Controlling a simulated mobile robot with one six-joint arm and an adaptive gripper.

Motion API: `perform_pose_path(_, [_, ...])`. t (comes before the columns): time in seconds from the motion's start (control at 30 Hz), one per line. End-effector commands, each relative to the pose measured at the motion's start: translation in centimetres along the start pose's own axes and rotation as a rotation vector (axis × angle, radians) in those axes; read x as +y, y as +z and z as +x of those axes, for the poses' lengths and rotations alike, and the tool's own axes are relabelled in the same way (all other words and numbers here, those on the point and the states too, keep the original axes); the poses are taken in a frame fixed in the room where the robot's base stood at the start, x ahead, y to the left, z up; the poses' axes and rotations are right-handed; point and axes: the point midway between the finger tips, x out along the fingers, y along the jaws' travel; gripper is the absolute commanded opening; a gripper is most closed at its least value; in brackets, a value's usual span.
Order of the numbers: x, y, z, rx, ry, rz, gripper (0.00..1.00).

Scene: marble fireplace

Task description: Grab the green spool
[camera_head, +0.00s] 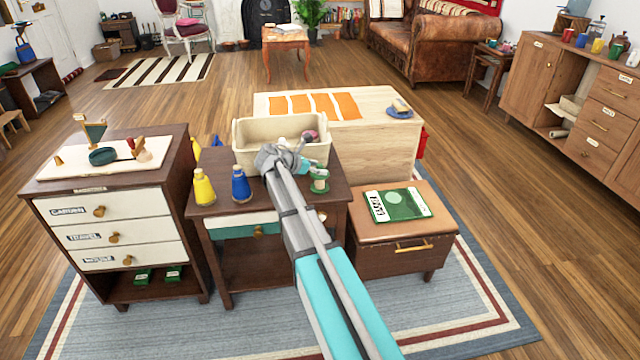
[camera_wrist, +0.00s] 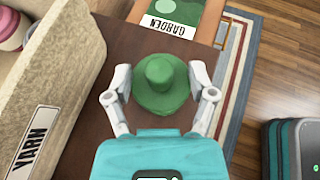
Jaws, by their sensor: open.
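The green spool (camera_wrist: 162,88) stands upright on the dark brown side table (camera_head: 222,208). In the head view the spool (camera_head: 319,187) is at the table's right part, just right of my arm's end. My gripper (camera_wrist: 160,75) is open, with one finger on each side of the spool in the wrist view. It looks down on the spool from above, and I see gaps between the fingers and the spool. In the head view my gripper (camera_head: 300,163) is partly hidden by my own arm.
A cream bin labelled YARN (camera_wrist: 45,85) stands close to the left finger; it is behind the spool in the head view (camera_head: 255,130). A blue spool (camera_head: 241,186) and yellow spool (camera_head: 204,188) stand left. A green GARDEN booklet (camera_head: 400,204) lies on the right cabinet.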

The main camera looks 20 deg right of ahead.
Motion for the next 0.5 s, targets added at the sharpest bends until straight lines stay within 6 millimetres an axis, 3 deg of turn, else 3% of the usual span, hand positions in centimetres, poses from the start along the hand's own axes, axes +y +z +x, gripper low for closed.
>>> perform_pose_path(0.13, [0.0, -0.06, 0.85, 0.0, 0.0, -0.001, 0.72])
perform_pose_path(0.5, [-0.02, 0.03, 0.85, 0.0, 0.0, -0.001, 0.72])
